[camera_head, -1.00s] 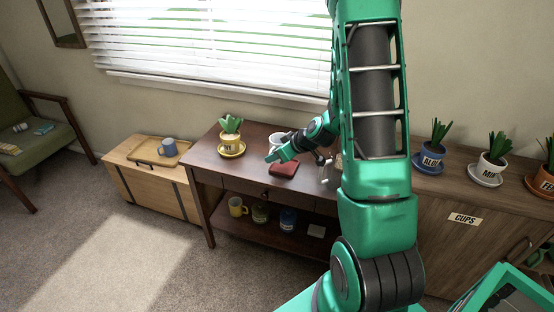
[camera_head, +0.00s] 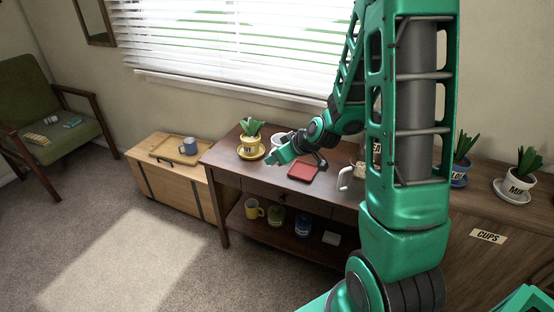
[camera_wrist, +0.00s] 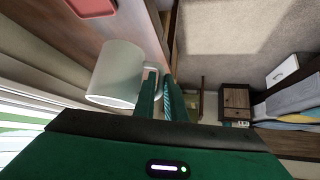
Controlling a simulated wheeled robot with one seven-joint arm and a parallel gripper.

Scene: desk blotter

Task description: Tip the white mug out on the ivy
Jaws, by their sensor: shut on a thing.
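The white mug (camera_wrist: 117,73) is beside my fingers in the wrist view, its handle between them. My gripper (camera_wrist: 163,98) is shut on that handle. In the head view, my gripper (camera_head: 272,158) is over the desk, and part of the white mug (camera_head: 279,139) shows behind it. The mug's contents are not visible, and I cannot tell how high it is above the desk. The ivy appears to be the plant in the yellow pot (camera_head: 250,146) on a yellow saucer, just left of the mug; its label is only partly legible.
A red flat object (camera_head: 303,171) lies on the desk (camera_head: 228,160) near my gripper. A white handled item (camera_head: 345,179) stands farther right, partly hidden by my arm. Other potted plants, including one in a white pot (camera_head: 517,186), stand at right. A blue mug (camera_head: 189,145) sits on a wooden tray.

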